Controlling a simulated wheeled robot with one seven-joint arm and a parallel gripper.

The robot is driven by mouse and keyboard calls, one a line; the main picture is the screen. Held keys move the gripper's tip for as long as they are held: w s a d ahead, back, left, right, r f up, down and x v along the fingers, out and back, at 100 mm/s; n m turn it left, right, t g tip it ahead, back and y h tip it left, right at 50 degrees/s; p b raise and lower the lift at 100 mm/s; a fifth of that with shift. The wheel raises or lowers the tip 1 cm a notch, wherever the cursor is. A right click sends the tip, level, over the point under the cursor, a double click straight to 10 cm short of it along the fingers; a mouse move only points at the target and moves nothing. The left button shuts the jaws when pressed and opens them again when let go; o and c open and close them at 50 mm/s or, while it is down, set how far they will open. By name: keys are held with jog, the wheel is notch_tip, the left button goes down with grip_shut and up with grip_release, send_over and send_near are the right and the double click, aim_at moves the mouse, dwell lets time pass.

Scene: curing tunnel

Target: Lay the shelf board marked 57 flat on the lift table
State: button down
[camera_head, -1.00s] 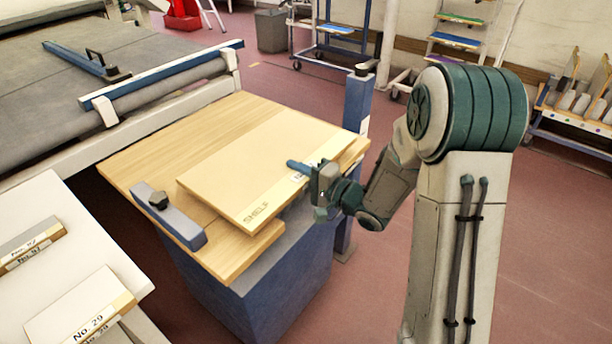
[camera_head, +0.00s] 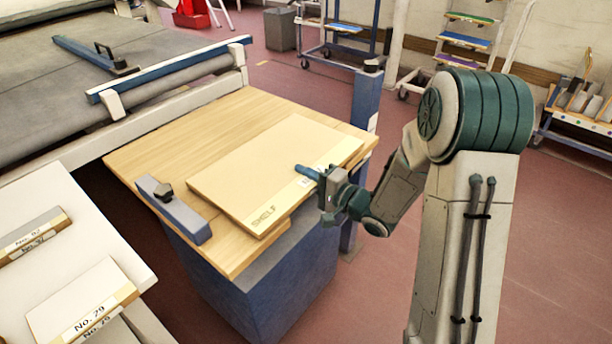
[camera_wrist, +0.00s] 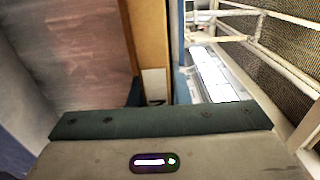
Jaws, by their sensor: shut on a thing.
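A pale wooden board lettered SHELF (camera_head: 262,168) lies over the wooden top of the lift table (camera_head: 150,140), which has a blue base (camera_head: 265,285). The board looks flat or nearly so; I cannot tell whether it fully rests on the top. A white label on its right edge is partly covered by my gripper, and its number is not readable. My gripper (camera_head: 312,176) is shut on the board's right edge. In the wrist view, the board's edge (camera_wrist: 150,45) runs up from my gripper with part of a white label showing.
A grey-blue stop bar (camera_head: 175,210) stands at the table's left edge, and a blue post (camera_head: 366,100) at its far right corner. A white table with boards marked 29 (camera_head: 75,300) is at lower left.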

jog(key=shift+f, duration=0.4)
jog(key=c, duration=1.3)
grip_release()
jog(key=shift+f, duration=0.15)
jog(key=shift+s+d, duration=0.1)
jog(key=shift+d, duration=0.05)
jog(key=v, duration=1.3)
jog(key=shift+s+d+p, duration=0.15)
jog(key=shift+d+p, duration=0.05)
jog(key=shift+p, duration=0.15)
